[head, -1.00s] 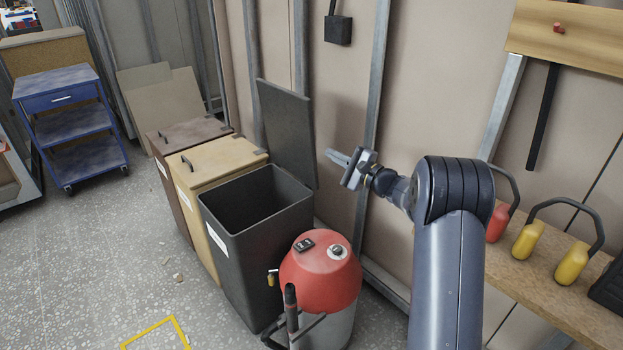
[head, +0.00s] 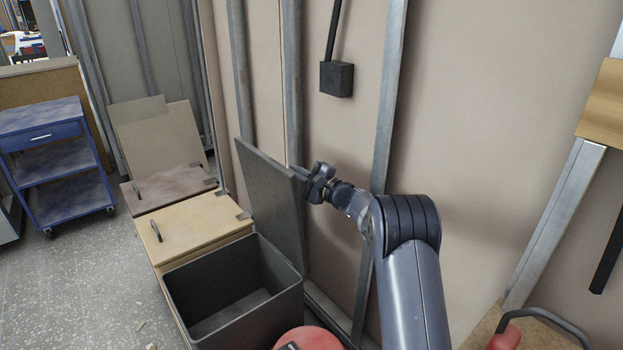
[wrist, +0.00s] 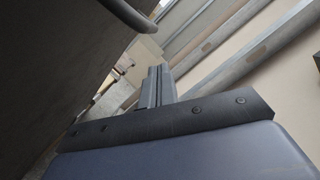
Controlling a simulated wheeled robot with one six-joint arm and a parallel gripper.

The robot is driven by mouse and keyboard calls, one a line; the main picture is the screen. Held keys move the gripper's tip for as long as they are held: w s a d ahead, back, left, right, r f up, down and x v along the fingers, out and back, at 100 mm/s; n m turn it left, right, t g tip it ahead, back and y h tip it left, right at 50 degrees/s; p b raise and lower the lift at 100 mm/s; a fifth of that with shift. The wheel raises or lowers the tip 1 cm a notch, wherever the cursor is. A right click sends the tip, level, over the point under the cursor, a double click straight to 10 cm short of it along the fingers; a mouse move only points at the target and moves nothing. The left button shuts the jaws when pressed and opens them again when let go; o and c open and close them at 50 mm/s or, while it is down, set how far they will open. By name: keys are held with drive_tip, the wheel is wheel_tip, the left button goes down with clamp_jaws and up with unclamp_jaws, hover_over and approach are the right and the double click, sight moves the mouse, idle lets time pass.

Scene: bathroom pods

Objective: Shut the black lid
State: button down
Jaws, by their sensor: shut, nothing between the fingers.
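The black lid (head: 272,196) stands raised and nearly upright at the wall side of the open black bin (head: 232,300). My gripper (head: 300,180) is shut and empty, at the lid's right edge near the wall; its tip is partly hidden by the lid in the head view. In the wrist view my gripper's fingers (wrist: 155,88) are together, and a large dark panel, likely the lid (wrist: 55,60), fills the left side. I cannot tell whether the fingers touch the lid.
A beige-lidded bin (head: 190,228) and a brown-lidded bin (head: 165,186) stand beside the black bin, both shut. A red-topped vacuum (head: 308,340) is in front. Metal wall studs (head: 385,100) and a black box (head: 336,79) are near my arm. A blue cart (head: 55,150) stands at left.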

drive_tip(key=shift+s+a+r, duration=0.7)
drive_tip(key=shift+s+a, duration=0.05)
drive_tip(key=shift+a, duration=0.2)
drive_tip(key=shift+s+a, duration=0.1)
